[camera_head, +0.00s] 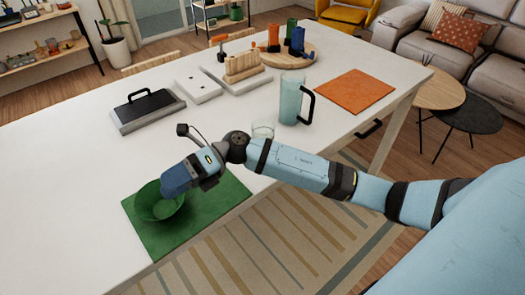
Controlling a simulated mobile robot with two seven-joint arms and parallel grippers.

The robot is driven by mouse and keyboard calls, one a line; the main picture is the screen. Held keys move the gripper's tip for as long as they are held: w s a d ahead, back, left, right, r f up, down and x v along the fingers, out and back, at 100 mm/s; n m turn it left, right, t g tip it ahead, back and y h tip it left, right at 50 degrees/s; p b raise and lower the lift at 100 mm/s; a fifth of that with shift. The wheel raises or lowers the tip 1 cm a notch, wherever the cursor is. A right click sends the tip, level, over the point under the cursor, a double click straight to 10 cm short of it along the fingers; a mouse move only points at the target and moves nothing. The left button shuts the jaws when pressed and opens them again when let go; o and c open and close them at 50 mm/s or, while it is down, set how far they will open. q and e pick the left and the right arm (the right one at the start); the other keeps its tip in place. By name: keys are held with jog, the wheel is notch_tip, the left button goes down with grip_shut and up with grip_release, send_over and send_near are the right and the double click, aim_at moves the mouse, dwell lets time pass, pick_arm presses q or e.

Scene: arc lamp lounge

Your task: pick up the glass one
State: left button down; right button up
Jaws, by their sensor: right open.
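A clear glass cup (263,129) stands on the white table, partly hidden behind my right arm. Beside it stands a tall, translucent pale-blue pitcher (291,100) with a black handle. A green bowl (146,213) sits on a dark green mat (228,206) near the table's front edge. My right gripper (170,186) points down and left at the bowl and covers part of its rim. Its fingertips are hard to make out; I cannot tell whether they touch the bowl. I see nothing held. My left gripper is out of view.
An orange mat (354,91) lies at the right. The table's left side is clear.

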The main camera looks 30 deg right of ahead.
jog(key=w+d+r+n+t+h+b, duration=0.1)
jog(key=w+d+r+n+h+b, duration=0.15)
jog(key=w+d+h, duration=0.65)
jog(key=w+d+r+n+t+h+b, duration=0.1)
jog(key=w+d+n+h+b, duration=0.2)
jog(key=d+h, duration=1.1)
jog(key=n+y, duration=0.1)
jog(key=y, duration=0.2)
send_over(264, 131)
jog(key=s+a, duration=0.3)
notch_tip(264, 131, down, 7)
jog(key=shift+w+d+f, duration=0.1)
jog(key=shift+d+f, duration=0.15)
jog(key=shift+f, duration=0.8)
jog(key=shift+w+d+f, duration=0.1)
jog(key=shift+d+f, duration=0.1)
jog(key=shift+f, duration=0.85)
jog(key=shift+w+d+f, duration=0.1)
jog(key=shift+d+f, duration=0.15)
jog(key=shift+f, duration=0.8)
jog(key=shift+c, duration=0.5)
jog(key=c, duration=1)
